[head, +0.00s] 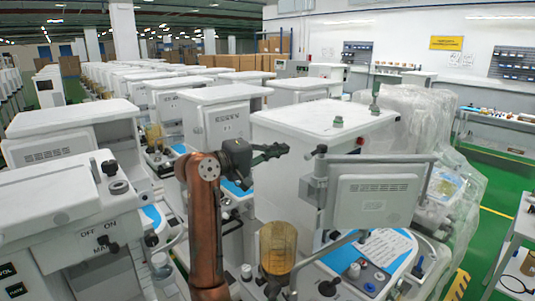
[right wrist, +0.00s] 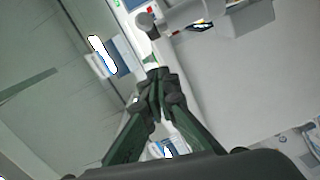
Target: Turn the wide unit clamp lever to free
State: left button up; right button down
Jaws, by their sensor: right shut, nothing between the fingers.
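My right gripper (head: 278,150) reaches in on a copper-coloured arm, beside the front top edge of a wide white anaesthesia cart (head: 300,185). Its green and dark fingers are closed together, with nothing between them. In the right wrist view, the fingertips (right wrist: 157,80) meet in the middle. A grey round-ended fitting (right wrist: 145,20) lies beyond them, apart from the fingers. In the head view, a dark knob (head: 321,150) tops the post beside the cart's monitor (head: 375,200). I cannot tell which part is the clamp lever or how it is set. My left gripper is not in view.
Another cart with OFF and ON markings (head: 60,225) stands close on the left. An amber canister (head: 278,248) is below my gripper. Plastic wrap (head: 420,120) covers equipment on the right. Rows of carts fill the back.

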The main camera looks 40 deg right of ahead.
aim_at(314, 153)
jog(key=s+d, duration=0.2)
jog(key=s+d+f, duration=0.1)
jog(key=d, duration=0.1)
jog(key=shift+s, duration=0.35)
dwell(0.3)
